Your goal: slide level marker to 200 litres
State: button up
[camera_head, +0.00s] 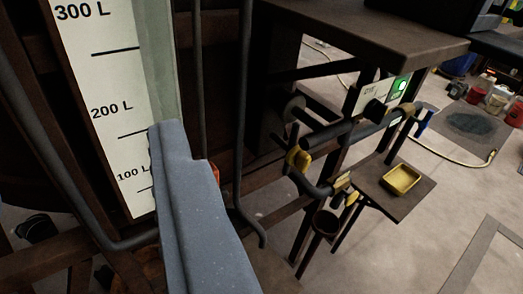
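The white level scale (108,75) stands at the left, slightly tilted in view. It has black labels for 300 L, 200 L (111,109) and 100 L (131,173), with a tick line below each. A pale greenish sight strip (158,60) runs along its right edge. My gripper (176,132) shows as one blue-grey finger in front of the strip, its tip about level with the 200 L tick. A small orange-red piece (214,171) shows at the finger's right edge, possibly the level marker. The finger hides the rest of it, and I cannot tell whether they touch.
Dark pipes (243,120) run down beside the scale. A pipe assembly with a yellow part (299,158) stands to the right. A small shelf holds a yellow tray (400,179). A green light (402,86) glows on a panel. Open floor lies at the right.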

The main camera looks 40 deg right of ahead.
jog(key=w+d+f+n+t+p, duration=0.1)
jog(key=w+d+f, duration=0.2)
jog(key=d+f, duration=0.4)
jog(key=w+d+f+n+t, duration=0.1)
jog(key=w+d+f, duration=0.2)
jog(key=d+f, duration=0.35)
notch_tip(320, 180, down, 12)
jog(key=s+y, duration=0.2)
jog(key=y, duration=0.2)
jog(key=w, duration=1.3)
jog(key=shift+w+a+f+p, duration=0.15)
jog(key=shift+a+f+p, duration=0.05)
jog(key=shift+a+p, duration=0.15)
